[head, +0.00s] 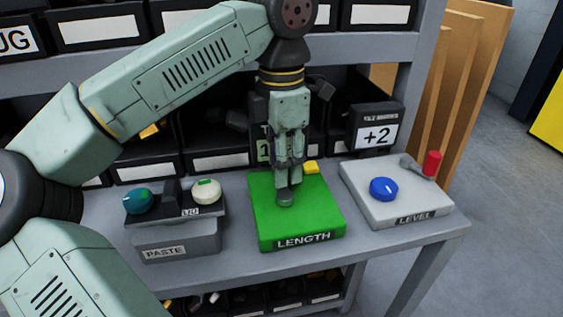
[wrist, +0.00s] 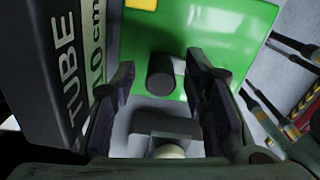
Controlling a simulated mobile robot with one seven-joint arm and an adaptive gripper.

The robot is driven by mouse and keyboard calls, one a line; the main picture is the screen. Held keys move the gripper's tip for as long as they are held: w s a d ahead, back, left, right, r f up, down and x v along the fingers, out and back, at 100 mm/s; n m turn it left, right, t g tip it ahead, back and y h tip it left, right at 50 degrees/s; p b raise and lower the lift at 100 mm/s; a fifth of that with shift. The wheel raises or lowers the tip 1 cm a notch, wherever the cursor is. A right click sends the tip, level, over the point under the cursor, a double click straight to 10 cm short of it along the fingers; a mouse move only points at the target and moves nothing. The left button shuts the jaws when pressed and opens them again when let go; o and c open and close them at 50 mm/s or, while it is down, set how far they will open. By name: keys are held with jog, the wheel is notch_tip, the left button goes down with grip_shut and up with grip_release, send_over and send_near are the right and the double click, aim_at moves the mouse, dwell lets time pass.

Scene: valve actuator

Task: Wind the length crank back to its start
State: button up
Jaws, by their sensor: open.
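The length station is a green box (head: 270,228) labelled LENGTH on the bench. A short dark grey cylinder (head: 285,200), which looks like part of the length crank, stands on its top; it also shows in the wrist view (wrist: 160,74). The rest of the crank is hidden or cannot be made out. My gripper (head: 289,175) points down over the box, with its fingers close above the cylinder. In the wrist view my gripper (wrist: 160,82) is open, and the cylinder appears between the fingertips. Nothing is held.
The paste station (head: 178,240) with teal and cream knobs stands left. The level station (head: 385,212), with a blue knob and red-handled crank, stands right. A yellow piece (head: 311,167) sits at the green box's back edge.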

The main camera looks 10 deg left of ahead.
notch_tip(320, 180, up, 11)
jog(key=shift+r, duration=0.15)
dwell(0.4)
